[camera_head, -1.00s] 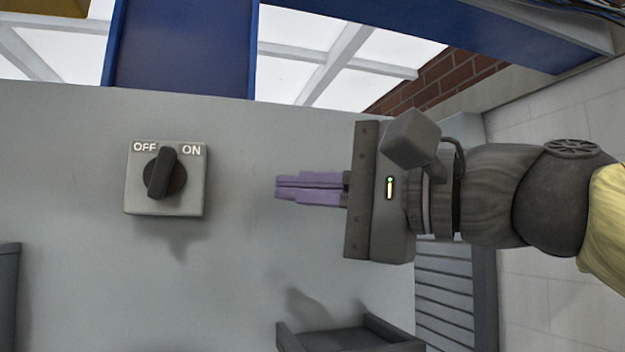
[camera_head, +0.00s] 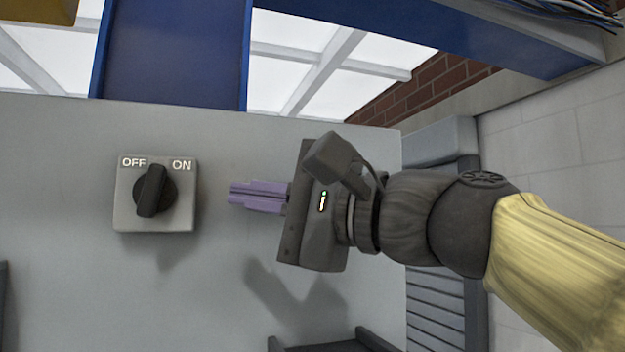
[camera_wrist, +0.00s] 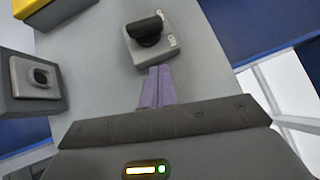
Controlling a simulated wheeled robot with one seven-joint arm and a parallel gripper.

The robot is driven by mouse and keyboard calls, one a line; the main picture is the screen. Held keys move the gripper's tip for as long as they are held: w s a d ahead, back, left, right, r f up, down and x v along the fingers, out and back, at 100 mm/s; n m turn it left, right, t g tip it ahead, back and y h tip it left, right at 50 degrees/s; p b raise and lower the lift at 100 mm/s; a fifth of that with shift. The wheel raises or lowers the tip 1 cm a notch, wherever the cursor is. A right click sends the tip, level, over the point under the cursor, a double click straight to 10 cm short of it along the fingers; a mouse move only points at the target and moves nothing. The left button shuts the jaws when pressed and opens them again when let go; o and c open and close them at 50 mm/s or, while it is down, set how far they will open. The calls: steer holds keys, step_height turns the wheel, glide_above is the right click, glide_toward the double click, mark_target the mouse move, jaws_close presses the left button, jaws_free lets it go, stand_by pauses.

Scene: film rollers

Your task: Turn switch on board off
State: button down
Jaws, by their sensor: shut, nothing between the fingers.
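The switch is a grey square box (camera_head: 183,216) with a black rotary knob (camera_head: 153,190) on a grey board (camera_head: 60,170). Its labels read OFF at upper left and ON at upper right. The knob's bar stands nearly upright, its top leaning slightly right, between the two labels. My gripper (camera_head: 232,194) has purple fingers, shut and empty, to the right of the box and apart from it in the head view. In the wrist view the fingertips (camera_wrist: 159,70) are just below the switch box (camera_wrist: 167,47), and the knob (camera_wrist: 146,31) shows above them.
A second grey box with a dark round part (camera_wrist: 38,77) is at the left of the wrist view. A yellow object (camera_wrist: 28,8) is at upper left. Blue frame parts (camera_head: 175,50) rise behind the board. A dark grey tray-like part (camera_head: 330,342) is below my gripper.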

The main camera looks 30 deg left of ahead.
mark_target(165, 181)
steer(key=a+p, duration=0.1)
steer(key=a, duration=0.1)
steer(key=s+a+r+p, duration=0.1)
steer(key=s+a+p, duration=0.1)
steer(key=a, duration=0.1)
steer(key=shift+s+a+r, duration=0.1)
steer(key=shift+a+r, duration=0.1)
steer(key=shift+a, duration=0.1)
steer(key=shift+s+a, duration=0.2)
steer(key=shift+s, duration=0.25)
steer(key=shift+a, duration=0.2)
steer(key=shift+d, duration=0.1)
